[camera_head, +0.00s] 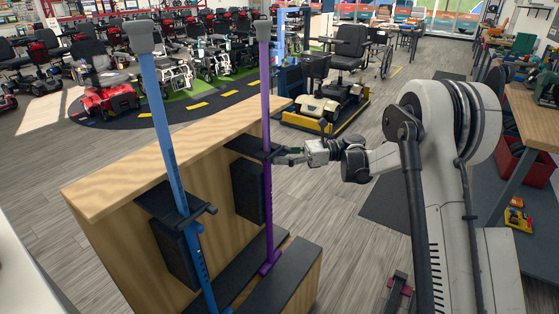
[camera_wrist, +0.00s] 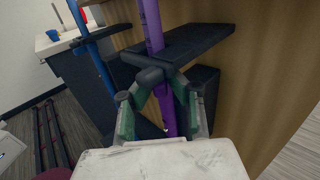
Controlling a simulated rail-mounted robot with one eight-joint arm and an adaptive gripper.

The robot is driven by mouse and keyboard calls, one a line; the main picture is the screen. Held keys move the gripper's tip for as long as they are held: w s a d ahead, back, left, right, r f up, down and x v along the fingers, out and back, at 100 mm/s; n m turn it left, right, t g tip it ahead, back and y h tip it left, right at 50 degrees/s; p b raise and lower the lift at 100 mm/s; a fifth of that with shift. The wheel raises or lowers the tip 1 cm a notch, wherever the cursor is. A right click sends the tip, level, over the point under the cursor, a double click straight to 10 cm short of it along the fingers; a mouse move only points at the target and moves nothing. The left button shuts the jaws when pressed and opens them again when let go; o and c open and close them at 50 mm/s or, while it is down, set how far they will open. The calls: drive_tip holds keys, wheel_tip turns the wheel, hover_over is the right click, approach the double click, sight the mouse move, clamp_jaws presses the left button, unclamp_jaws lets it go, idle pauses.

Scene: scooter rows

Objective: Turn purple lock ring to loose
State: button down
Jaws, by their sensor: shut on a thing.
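The purple pole (camera_head: 266,105) stands upright in a dark bracket on the wooden unit; it also shows in the wrist view (camera_wrist: 152,25). My gripper (camera_head: 280,154) is at the pole, just below the dark bracket plate (camera_head: 247,146). In the wrist view, my gripper (camera_wrist: 155,76) has its green-sided fingers converging on a dark piece at the pole, which I take to be the lock ring (camera_wrist: 149,75). The fingers are shut on it. The ring is mostly hidden by the fingertips, and its turn position cannot be told.
A blue pole (camera_head: 165,115) stands in a similar bracket to the left. The wooden unit (camera_head: 150,172) lies close behind both poles. A scooter (camera_head: 325,100) stands on a yellow-edged platform beyond. Open floor (camera_head: 345,240) lies to the right of the unit.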

drive_tip(key=shift+w+n+g, duration=0.1)
drive_tip(key=shift+n+g, duration=0.3)
drive_tip(key=shift+g, duration=0.2)
drive_tip(key=c, duration=1.7)
unclamp_jaws()
drive_tip(key=v, duration=0.7)
drive_tip(key=shift+w+d+r, duration=0.1)
drive_tip(key=shift+w+d, duration=0.05)
drive_tip(key=shift+d, duration=0.05)
